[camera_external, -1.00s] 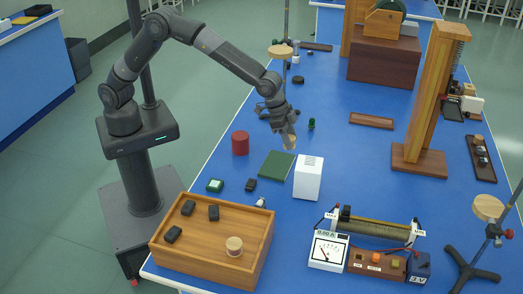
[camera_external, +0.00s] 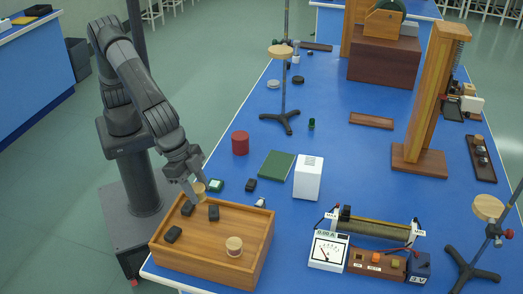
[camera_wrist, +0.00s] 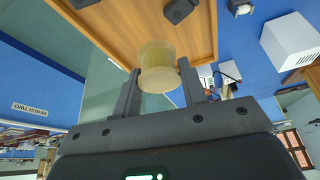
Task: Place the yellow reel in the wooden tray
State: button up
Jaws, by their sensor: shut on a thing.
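My gripper (camera_external: 193,190) is above the back left part of the wooden tray (camera_external: 200,267), shut on a pale yellow reel (camera_external: 200,187). In the wrist view the reel (camera_wrist: 158,68) sits between the two fingers (camera_wrist: 158,90), with the tray floor (camera_wrist: 140,25) beyond it. The reel appears held above the tray and not resting on its floor.
Several black blocks (camera_external: 173,234) lie in the tray's left half. The front middle of the tray floor is bare.

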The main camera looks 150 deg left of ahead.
jog(key=shift+w+d+r, duration=0.1)
jog(key=shift+d+r, duration=0.05)
jog(key=shift+d, duration=0.75)
send_over(241, 224)
jog(key=s, duration=0.1)
jog(key=f, duration=0.4)
jog(key=d+f, duration=0.1)
jog(key=f, duration=0.1)
jog(key=shift+s+f, duration=0.1)
jog(key=shift+f, duration=2.3)
jog(key=shift+f, duration=0.1)
jog(key=o, duration=1)
jog(key=shift+c, duration=0.2)
